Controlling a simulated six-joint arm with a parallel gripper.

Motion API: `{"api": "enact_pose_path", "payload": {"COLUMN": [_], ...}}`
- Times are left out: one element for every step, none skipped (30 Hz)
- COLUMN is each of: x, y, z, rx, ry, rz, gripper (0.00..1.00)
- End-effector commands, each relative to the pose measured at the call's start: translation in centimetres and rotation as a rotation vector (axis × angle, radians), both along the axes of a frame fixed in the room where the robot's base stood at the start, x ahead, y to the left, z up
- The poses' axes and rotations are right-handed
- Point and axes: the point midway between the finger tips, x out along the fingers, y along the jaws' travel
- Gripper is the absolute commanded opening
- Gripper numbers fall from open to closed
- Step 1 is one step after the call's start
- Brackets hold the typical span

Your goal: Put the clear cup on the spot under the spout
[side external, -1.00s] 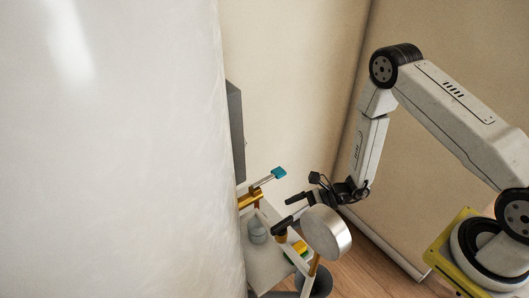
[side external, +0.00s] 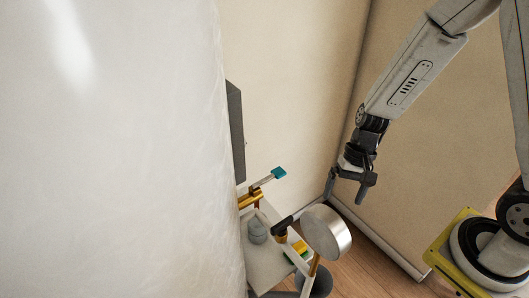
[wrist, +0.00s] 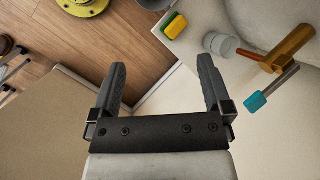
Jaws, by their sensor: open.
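The clear cup (side external: 257,230) stands upright on a pale shelf (side external: 262,266), just below the gold spout (side external: 248,201) in the side view. In the wrist view the cup (wrist: 219,44) is at the upper right, close to the gold spout (wrist: 288,50). I cannot tell whether it stands exactly on the spot; no spot marking is clear. The spout has a teal-tipped lever (side external: 278,174). My gripper (side external: 347,195) is open and empty, up and to the right of the shelf, apart from the cup. Its fingers (wrist: 161,65) have nothing between them.
A round silver pan-like object (side external: 328,232) sits at the shelf's front right, beside a black-handled thing (side external: 282,227). A yellow-green sponge (wrist: 174,26) lies near the cup. A big pale curved surface (side external: 120,150) fills the left. Open air surrounds my gripper.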

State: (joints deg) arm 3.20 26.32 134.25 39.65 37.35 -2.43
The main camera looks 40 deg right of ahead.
Motion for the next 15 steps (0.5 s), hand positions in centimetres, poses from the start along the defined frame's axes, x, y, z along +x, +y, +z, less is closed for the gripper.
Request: {"api": "enact_pose_path", "payload": {"x": [-0.1, -0.2, -0.3, -0.3, -0.3, -0.3, -0.3, -0.3, -0.3, -0.2, -0.2, -0.1, -0.1, 0.0, 0.0], "y": [-0.5, -0.9, -1.4, -1.8, -2.1, -2.6, -2.9, -3.2, -3.6, -3.8, -4.1, -4.4, -4.5, -4.7, -4.9], "z": [0.8, 1.2, 1.7, 2.1, 2.5, 3.1, 3.5, 3.9, 4.4, 4.8, 5.2, 5.7, 6.0, 6.3, 6.7], "rx": [-0.039, -0.064, -0.096, -0.12, -0.144, -0.177, -0.2, -0.223, -0.253, -0.273, -0.294, -0.319, -0.335, -0.35, -0.368], "ry": [-0.044, -0.071, -0.104, -0.131, -0.158, -0.195, -0.223, -0.25, -0.288, -0.314, -0.339, -0.372, -0.394, -0.414, -0.438], "rz": [0.055, 0.086, 0.131, 0.163, 0.195, 0.239, 0.271, 0.303, 0.346, 0.375, 0.403, 0.438, 0.462, 0.484, 0.51], "gripper": [1.0, 1.0, 1.0, 1.0, 1.0, 1.0, 1.0, 1.0, 1.0, 1.0, 1.0, 1.0, 1.0, 1.0, 1.0]}}
